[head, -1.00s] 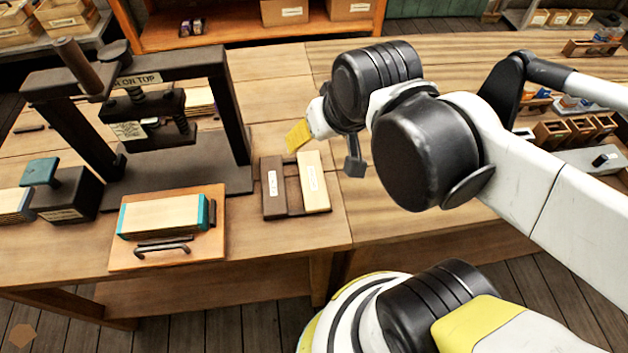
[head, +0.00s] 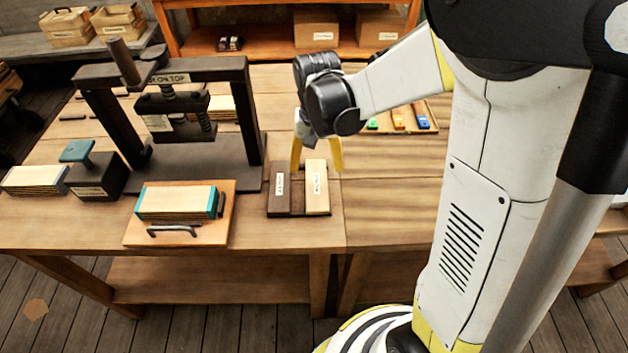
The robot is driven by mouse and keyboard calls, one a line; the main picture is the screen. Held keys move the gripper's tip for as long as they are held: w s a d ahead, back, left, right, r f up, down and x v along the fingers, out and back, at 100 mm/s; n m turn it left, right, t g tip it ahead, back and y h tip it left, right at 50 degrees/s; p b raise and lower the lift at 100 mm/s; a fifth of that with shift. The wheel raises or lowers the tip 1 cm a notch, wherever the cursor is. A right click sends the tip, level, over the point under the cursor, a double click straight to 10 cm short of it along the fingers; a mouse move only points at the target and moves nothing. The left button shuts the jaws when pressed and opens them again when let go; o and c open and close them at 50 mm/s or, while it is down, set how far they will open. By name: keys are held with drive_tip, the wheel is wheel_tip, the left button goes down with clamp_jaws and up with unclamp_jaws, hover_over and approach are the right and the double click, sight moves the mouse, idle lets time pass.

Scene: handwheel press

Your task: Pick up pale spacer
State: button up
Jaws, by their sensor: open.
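The pale spacer (head: 317,190) is a light wooden block with a small white label. It lies beside a dark brown block (head: 280,192), on a dark low holder (head: 298,212) near the front of the bench. My gripper (head: 316,168) points down with its yellow fingers spread, one to the left and one to the right of the pale spacer's far end in the picture. The jaws are open and hold nothing. I cannot tell how high the fingertips are above the bench or whether they touch the spacer.
A dark handwheel press (head: 255,115) stands at the left. In front of it is a wooden board (head: 185,240) bearing a teal-edged stack and a black handle. A dark weight with a teal knob (head: 95,180) is farther left. Bare bench (head: 390,205) lies to the right.

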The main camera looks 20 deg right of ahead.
sight(317, 184)
wheel_tip(317, 184, down, 7)
drive_tip(key=b, duration=0.3)
drive_tip(key=shift+s+r, duration=0.1)
drive_tip(key=c, duration=1.3)
